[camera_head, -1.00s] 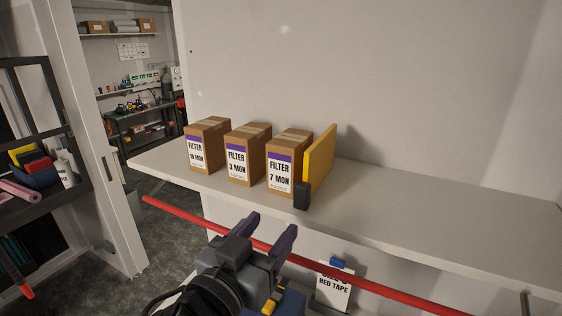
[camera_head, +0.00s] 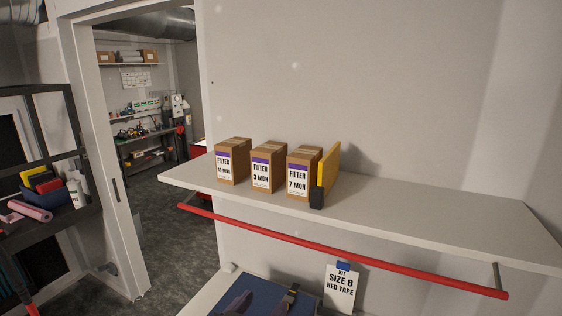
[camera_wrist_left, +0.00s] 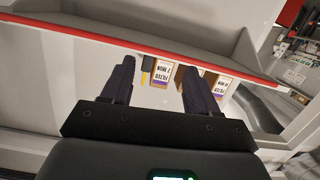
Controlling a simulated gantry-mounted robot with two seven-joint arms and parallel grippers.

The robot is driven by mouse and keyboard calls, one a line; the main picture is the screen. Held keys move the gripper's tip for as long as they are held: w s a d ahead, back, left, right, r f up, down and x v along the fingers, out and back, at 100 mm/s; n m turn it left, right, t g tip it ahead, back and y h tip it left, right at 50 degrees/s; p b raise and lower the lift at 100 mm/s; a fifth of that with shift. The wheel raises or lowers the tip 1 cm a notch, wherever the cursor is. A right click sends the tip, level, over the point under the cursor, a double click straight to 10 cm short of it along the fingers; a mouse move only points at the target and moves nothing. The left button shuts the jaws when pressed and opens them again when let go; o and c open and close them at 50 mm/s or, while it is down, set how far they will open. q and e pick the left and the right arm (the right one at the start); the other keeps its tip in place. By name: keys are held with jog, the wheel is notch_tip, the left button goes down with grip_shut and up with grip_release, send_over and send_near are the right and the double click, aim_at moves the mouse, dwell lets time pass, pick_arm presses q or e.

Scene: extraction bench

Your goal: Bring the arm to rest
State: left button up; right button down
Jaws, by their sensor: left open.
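My left gripper (camera_head: 242,303) shows only as dark fingertips at the bottom edge of the head view, low over a blue surface; the rest of the arm is out of frame. In the left wrist view the left gripper (camera_wrist_left: 157,70) has its two dark fingers apart with nothing held between them. Three brown filter boxes stand in a row on the white shelf: the left box (camera_head: 232,162), the 3 MON box (camera_head: 268,168) and the 7 MON box (camera_head: 303,173). My right gripper is in neither view.
The white shelf (camera_head: 430,222) has free room to the right. A yellow panel with a black foot (camera_head: 328,170) stands beside the 7 MON box. A red rail (camera_head: 340,252) runs below the shelf front. A blue bin (camera_head: 58,200) is at left.

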pick_arm(q)
jog(key=s+a+f+n+g+y+p, duration=0.1)
jog(key=s+a+f+g, duration=0.15)
jog(key=f, duration=0.55)
jog(key=s+a+f+n+g+y+p, duration=0.15)
jog(key=s+f, duration=0.25)
jog(key=f, duration=0.4)
jog(key=s+a+f+n+g+y, duration=0.1)
jog(key=s+a+f, duration=0.25)
jog(key=f, duration=0.35)
jog(key=s+a+f+g+y, duration=0.1)
jog(key=s+a+f+g, duration=0.2)
jog(key=s, duration=0.4)
jog(key=s+a+f+m+g+y, duration=0.1)
jog(key=s+a+f+g+y, duration=0.1)
jog(key=s+a+f, duration=0.3)
jog(key=s+a+g+p, duration=0.1)
jog(key=s+a, duration=0.1)
jog(key=s, duration=0.1)
jog(key=shift+s+a+f, duration=0.2)
jog(key=shift+a+f, duration=0.2)
jog(key=shift+m, duration=0.25)
dwell(0.7)
dwell(0.8)
